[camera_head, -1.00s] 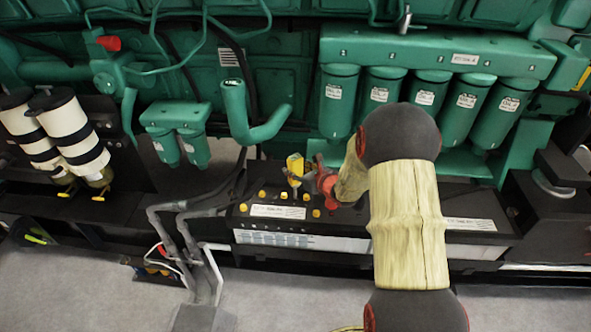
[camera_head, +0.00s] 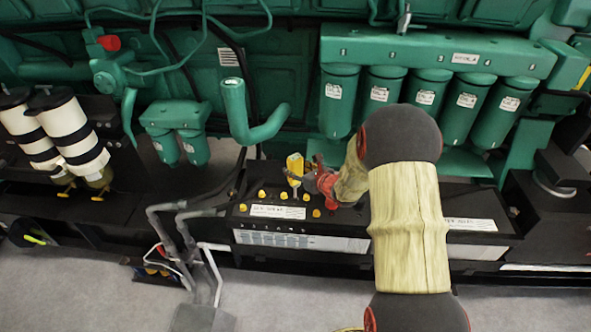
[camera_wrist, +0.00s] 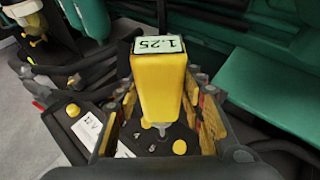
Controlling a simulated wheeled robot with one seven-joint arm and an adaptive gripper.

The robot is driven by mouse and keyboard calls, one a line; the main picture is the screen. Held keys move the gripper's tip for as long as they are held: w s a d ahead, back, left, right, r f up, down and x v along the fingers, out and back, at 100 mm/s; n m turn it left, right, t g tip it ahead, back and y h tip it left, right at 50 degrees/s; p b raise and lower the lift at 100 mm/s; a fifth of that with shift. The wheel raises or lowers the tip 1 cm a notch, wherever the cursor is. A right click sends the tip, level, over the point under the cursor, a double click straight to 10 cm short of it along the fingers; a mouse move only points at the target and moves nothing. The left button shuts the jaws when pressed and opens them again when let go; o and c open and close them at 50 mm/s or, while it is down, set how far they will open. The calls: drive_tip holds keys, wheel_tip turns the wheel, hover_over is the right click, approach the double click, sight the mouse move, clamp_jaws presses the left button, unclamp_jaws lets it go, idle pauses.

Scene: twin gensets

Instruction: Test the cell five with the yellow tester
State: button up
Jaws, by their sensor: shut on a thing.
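The yellow tester (camera_head: 294,166) stands roughly upright over the battery's back left. In the wrist view the tester (camera_wrist: 158,85) fills the middle, with a pale display on top reading 1.25. My gripper (camera_head: 308,181) is shut on it, with fingers on both sides (camera_wrist: 166,108). A thin probe below the tester reaches down toward the battery top; I cannot tell how deep it is, or in which cell. The black battery (camera_head: 345,217) has yellow cell caps, such as one cap (camera_head: 262,194) and another (camera_wrist: 180,147). Small numbers run along its front.
A green engine with a row of filters (camera_head: 425,92) rises close behind. A green pipe elbow (camera_head: 240,115) is left of the tester. Grey cables (camera_head: 180,235) lie left of the battery. A second labelled battery part (camera_head: 470,224) is to the right.

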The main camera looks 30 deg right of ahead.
sight(298, 161)
drive_tip(key=shift+s+f, duration=0.1)
idle(0.3)
drive_tip(key=shift+r+p, duration=1.25)
drive_tip(key=shift+r, duration=0.95)
drive_tip(key=s+a+b, duration=0.2)
drive_tip(key=s+a, duration=0.5)
drive_tip(key=s, duration=0.3)
drive_tip(key=shift+s+a+r, duration=0.15)
drive_tip(key=shift+s+r, duration=0.1)
drive_tip(key=shift+s, duration=0.05)
